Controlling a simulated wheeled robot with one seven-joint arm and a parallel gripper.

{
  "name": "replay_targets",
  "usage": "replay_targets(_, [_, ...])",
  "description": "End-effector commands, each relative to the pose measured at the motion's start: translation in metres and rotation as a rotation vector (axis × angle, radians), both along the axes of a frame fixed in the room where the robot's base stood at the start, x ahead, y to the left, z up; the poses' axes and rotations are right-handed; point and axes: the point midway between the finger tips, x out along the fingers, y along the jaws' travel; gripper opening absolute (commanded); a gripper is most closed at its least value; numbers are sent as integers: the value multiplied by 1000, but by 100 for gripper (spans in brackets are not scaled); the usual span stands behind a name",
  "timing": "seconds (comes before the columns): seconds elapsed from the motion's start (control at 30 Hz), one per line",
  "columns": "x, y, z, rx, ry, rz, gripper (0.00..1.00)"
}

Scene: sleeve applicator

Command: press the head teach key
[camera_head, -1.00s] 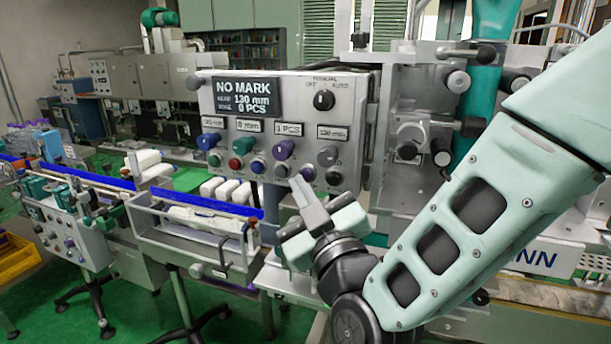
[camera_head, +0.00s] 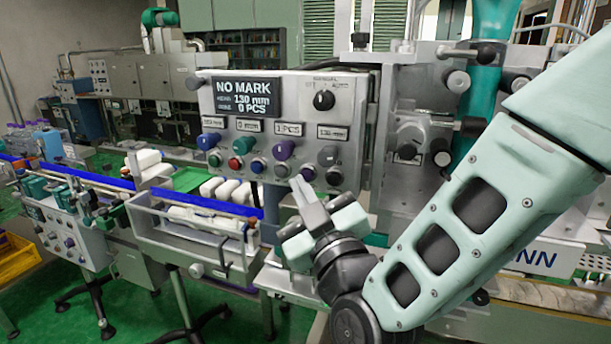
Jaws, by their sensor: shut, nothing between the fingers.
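A grey control panel (camera_head: 290,110) stands upright behind my gripper. Its dark display (camera_head: 245,97) reads "NO MARK", "130 mm" and "0 PCS". Below are several knobs and a lower row of small buttons, including a red button (camera_head: 235,163), a silver button (camera_head: 282,170) and a purple button (camera_head: 307,174). The key captions are too small to read, so I cannot tell which is the head teach key. My gripper (camera_head: 302,187) is shut and empty, its fingertips pointing up just below the silver and purple buttons. I cannot tell whether they touch the panel.
A selector switch (camera_head: 324,100) is at the panel's upper right. A conveyor with blue rails (camera_head: 200,203) and white bottles (camera_head: 215,188) lies to the left. Metal machine parts (camera_head: 410,140) stand right of the panel, close behind my arm.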

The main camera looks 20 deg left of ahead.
Motion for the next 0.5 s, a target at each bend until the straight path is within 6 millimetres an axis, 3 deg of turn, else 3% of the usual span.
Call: replay_targets(0.5, [9, -1, -1, 0, 0, -1, 0])
